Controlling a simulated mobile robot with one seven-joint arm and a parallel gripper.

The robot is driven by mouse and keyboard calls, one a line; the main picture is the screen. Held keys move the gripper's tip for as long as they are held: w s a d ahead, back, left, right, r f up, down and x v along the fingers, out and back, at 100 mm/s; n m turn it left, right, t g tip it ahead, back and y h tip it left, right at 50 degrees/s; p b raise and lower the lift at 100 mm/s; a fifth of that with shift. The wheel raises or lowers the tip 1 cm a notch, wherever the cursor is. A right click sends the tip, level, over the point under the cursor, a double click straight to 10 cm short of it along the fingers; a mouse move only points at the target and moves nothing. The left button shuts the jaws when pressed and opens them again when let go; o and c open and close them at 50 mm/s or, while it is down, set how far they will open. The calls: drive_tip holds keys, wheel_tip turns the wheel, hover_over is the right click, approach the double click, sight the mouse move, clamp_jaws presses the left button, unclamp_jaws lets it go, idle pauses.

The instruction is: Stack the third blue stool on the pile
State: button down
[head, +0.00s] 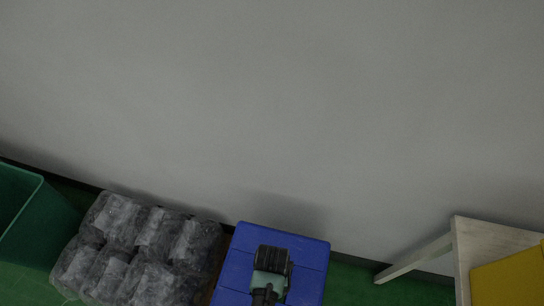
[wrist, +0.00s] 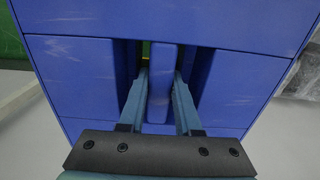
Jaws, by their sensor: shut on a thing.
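A blue stool (head: 308,262) shows in the head view at the bottom centre, close to the grey wall. My gripper (head: 270,262) is over its top and covers part of it. In the wrist view the blue stool top (wrist: 75,75) fills most of the picture. It has two slots with a narrow blue bar (wrist: 162,75) between them. The fingers of my gripper (wrist: 160,95) reach into the slots, one on each side of the bar, and are shut on it. The stool's legs and whatever is beneath it are hidden, so I cannot tell what it rests on.
Several plastic-wrapped bundles (head: 135,245) lie just left of the stool. A green bin (head: 40,215) stands at the far left. A whitish table (head: 490,240) with a yellow item (head: 510,278) is at the right. Green floor (head: 350,285) shows between stool and table.

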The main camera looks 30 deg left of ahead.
drive_tip(key=shift+w+f+b, duration=0.1)
drive_tip(key=shift+f+b, duration=1.6)
drive_tip(key=shift+f, duration=0.8)
drive_tip(key=c, duration=0.6)
unclamp_jaws()
drive_tip(key=shift+o, duration=0.4)
wheel_tip(320, 180, up, 12)
drive_tip(key=p, duration=0.3)
drive_tip(key=shift+r, duration=0.45)
